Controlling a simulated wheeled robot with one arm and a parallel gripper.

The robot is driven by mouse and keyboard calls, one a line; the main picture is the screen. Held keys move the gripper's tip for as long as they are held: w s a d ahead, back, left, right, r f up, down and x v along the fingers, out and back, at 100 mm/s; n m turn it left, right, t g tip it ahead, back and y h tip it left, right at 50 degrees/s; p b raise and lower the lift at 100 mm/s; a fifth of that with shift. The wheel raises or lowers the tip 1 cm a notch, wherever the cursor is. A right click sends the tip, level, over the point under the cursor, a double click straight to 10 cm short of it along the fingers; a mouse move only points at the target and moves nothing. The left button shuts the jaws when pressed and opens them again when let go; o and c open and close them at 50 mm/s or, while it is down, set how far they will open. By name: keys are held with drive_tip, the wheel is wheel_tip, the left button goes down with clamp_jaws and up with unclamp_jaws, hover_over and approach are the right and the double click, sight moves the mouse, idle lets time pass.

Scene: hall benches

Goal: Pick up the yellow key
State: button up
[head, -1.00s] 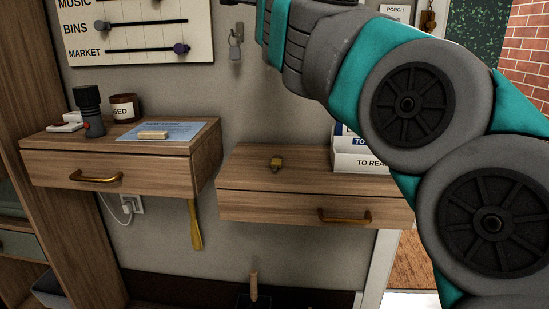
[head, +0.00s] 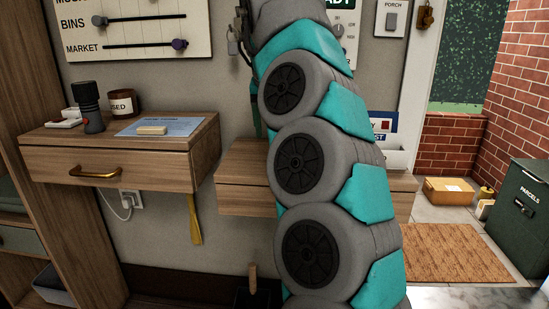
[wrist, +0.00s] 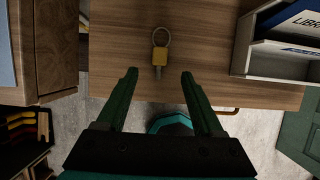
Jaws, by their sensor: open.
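The yellow key (wrist: 159,56) lies on the wooden top of the right drawer unit (wrist: 115,55) in the wrist view. It has a metal ring at its far end and a narrow tip pointing toward me. My gripper (wrist: 159,74) is open and empty, with its two dark green fingers apart. In the picture the key lies just beyond the fingertips, roughly centred between them. I cannot tell the height of the fingers above the wood. In the head view my arm hides the key and covers the middle of the right drawer unit (head: 236,180).
A letter holder (wrist: 245,50) stands right of the key. The left drawer unit (head: 60,140) carries a dark flashlight (head: 88,108), a jar (head: 124,104) and a blue sheet (head: 185,127). A grey key (head: 233,45) hangs on the wall. Floor lies open beside the doormat (head: 450,252).

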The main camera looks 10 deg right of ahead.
drive_tip(key=shift+x, duration=3.75)
drive_tip(key=shift+c, duration=0.3)
clamp_jaws()
